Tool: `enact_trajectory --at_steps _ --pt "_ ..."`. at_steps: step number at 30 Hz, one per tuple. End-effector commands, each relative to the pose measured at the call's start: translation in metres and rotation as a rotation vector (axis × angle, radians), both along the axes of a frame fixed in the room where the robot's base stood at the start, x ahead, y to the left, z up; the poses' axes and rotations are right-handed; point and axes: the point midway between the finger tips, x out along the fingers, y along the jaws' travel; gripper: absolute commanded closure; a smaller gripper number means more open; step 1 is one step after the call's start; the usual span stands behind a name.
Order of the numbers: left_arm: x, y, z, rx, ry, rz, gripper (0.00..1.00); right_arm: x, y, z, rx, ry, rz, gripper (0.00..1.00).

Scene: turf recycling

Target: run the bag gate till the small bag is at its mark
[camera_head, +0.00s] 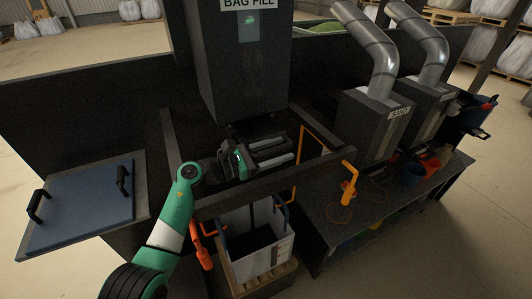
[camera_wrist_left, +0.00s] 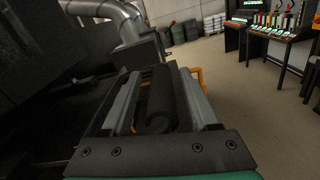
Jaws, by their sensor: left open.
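The dark hopper marked BAG FILL (camera_head: 245,60) hangs above a dark frame in the head view. The small white bag (camera_head: 240,268) stands open below it on a wooden pallet, with blue loops at its top and a dark inside. Faint marks show on its right side; the fill level is hard to read. My left gripper (camera_head: 288,151) is open under the hopper, its fingers pointing right. In the left wrist view a dark rounded part (camera_wrist_left: 160,103) shows between the spread fingers; contact cannot be told. My right gripper cannot be made out.
Orange handles hang at the left (camera_head: 203,255) and right (camera_head: 349,183) of the frame. A bench (camera_head: 330,235) to the right carries the SAND unit (camera_head: 375,125) and small bins. A blue panel with black handles (camera_head: 80,212) lies at the left.

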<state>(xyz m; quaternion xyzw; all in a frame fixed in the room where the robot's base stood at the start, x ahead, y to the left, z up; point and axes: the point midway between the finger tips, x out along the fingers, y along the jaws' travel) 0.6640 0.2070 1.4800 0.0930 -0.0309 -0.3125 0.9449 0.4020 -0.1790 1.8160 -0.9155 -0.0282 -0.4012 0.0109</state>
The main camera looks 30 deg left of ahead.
Motion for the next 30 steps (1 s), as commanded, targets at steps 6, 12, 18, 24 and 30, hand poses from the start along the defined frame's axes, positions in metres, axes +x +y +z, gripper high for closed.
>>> enact_trajectory --at_steps 6,12,18,24,30 --pt "-0.025 0.02 -0.001 0.002 -0.001 0.005 0.39 0.0 0.0 0.002 0.0 0.0 0.0 0.39" --pt "-0.064 0.049 -0.002 0.0 -0.001 0.005 0.39 0.0 0.0 -0.005 0.0 0.0 0.0 0.39" --pt "-0.087 0.066 -0.001 0.0 0.0 0.003 0.39 0.0 0.0 -0.01 0.0 0.0 0.0 0.39" --pt "-0.091 0.067 0.0 0.001 0.001 0.0 0.39 0.0 0.0 -0.01 0.0 0.0 0.0 0.39" --pt "-0.091 0.067 0.0 0.0 0.001 0.001 0.39 0.0 0.0 -0.009 0.0 0.0 0.0 0.39"
